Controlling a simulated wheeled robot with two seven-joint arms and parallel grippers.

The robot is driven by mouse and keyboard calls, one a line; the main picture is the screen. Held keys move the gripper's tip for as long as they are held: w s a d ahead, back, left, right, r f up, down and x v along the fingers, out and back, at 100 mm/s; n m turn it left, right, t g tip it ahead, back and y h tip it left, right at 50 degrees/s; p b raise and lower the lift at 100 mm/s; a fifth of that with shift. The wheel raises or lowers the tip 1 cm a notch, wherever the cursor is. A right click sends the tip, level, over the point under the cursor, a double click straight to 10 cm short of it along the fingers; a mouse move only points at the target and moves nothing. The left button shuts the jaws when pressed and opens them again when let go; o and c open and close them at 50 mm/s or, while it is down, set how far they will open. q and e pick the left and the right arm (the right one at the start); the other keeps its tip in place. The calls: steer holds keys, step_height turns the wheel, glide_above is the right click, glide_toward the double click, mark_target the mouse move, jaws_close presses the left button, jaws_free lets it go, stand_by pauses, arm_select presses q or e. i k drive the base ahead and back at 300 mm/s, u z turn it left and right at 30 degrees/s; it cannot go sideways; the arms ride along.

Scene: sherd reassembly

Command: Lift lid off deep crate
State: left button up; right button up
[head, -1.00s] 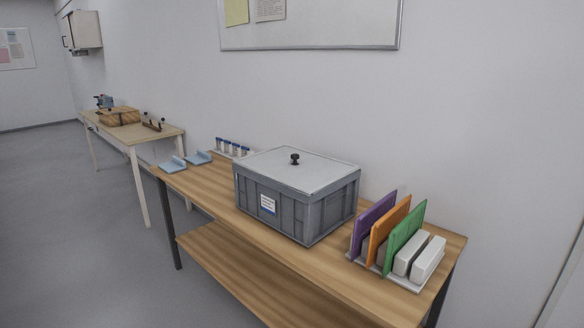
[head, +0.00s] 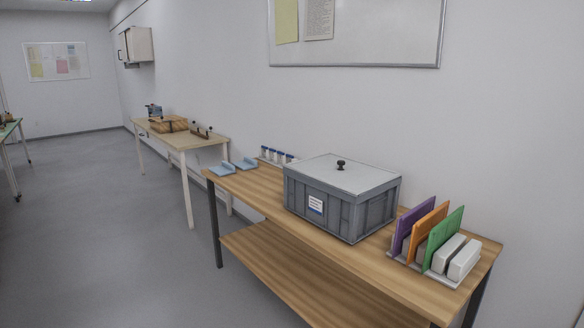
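The deep grey crate (head: 330,213) stands on a wooden workbench in the head view, right of the middle. Its flat light-grey lid (head: 355,178) lies on top and covers the opening, so the inside is hidden. A small black knob (head: 341,165) stands up from the middle of the lid. A white label (head: 316,205) is on the crate's front side. Neither of my grippers shows in the head view.
The workbench (head: 265,205) has a lower shelf (head: 290,270). Right of the crate stands a rack with purple (head: 412,224), orange (head: 429,229) and green (head: 443,240) panels and white blocks (head: 464,259). Left are blue rests (head: 223,169) and blue-capped vials (head: 277,155). Another table (head: 184,140) stands farther back.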

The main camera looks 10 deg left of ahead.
mark_target(356, 178)
steer(key=u, duration=0.9)
steer(key=i, duration=2.8)
steer(key=z, duration=1.2)
